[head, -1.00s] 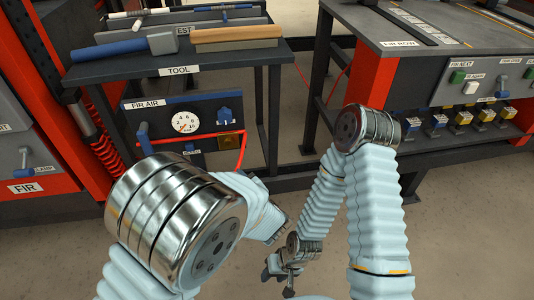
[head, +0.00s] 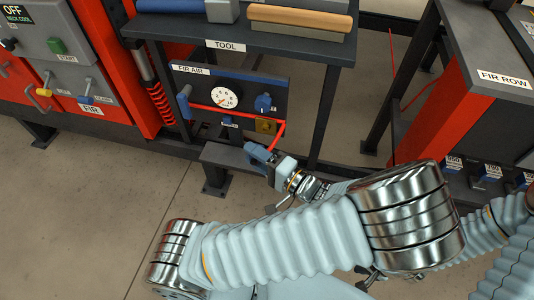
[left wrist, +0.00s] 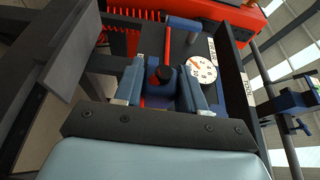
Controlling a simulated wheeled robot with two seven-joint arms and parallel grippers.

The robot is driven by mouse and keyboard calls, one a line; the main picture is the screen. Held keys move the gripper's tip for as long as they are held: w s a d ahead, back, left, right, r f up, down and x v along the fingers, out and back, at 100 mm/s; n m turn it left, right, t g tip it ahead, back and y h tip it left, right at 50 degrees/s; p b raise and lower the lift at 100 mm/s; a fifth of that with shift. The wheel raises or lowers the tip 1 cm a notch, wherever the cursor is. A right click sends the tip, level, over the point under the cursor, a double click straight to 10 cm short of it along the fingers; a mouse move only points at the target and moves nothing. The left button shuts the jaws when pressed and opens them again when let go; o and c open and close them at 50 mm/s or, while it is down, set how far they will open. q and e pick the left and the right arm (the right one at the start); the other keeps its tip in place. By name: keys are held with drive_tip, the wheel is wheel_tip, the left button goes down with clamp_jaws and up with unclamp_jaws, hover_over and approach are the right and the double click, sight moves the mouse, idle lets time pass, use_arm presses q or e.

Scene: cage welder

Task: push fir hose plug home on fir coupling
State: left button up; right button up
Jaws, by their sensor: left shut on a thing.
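My left gripper (head: 262,154) is just below the FIR AIR panel, at the lower end of the red hose (head: 281,132). It is shut on the hose plug, which its fingers mostly hide. In the left wrist view, a blue block with a black round part (left wrist: 163,74) shows between the fingers. I cannot tell whether it is plug or coupling. A yellow block (head: 265,125) sits on the panel's lower right, just above the gripper. I cannot make out the coupling or whether the plug touches it. Only a dark bit of my right gripper may show at the bottom of the head view.
The FIR AIR panel (head: 208,84) carries a white gauge (head: 224,97), a blue knob (head: 263,103) and a blue handle at left. The TOOL shelf (head: 290,47) overhangs it. A dark frame beam (head: 225,157) runs below. The floor at lower left is open.

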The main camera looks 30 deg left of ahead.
use_arm(q)
drive_tip(key=shift+w, duration=0.15)
drive_tip(key=shift+w+a, duration=0.25)
drive_tip(key=shift+w, duration=0.65)
drive_tip(key=shift+w+a, duration=0.2)
drive_tip(key=shift+w, duration=0.7)
drive_tip(key=shift+w+a, duration=0.25)
drive_tip(key=shift+w, duration=0.65)
drive_tip(key=shift+w+a, duration=0.1)
drive_tip(key=shift+w, duration=0.4)
idle(0.5)
drive_tip(key=o, duration=1.1)
drive_tip(key=shift+o, duration=0.2)
drive_tip(key=s+d+b, duration=0.1)
drive_tip(key=s+d, duration=0.1)
drive_tip(key=d, duration=1.1)
drive_tip(key=shift+d, duration=0.35)
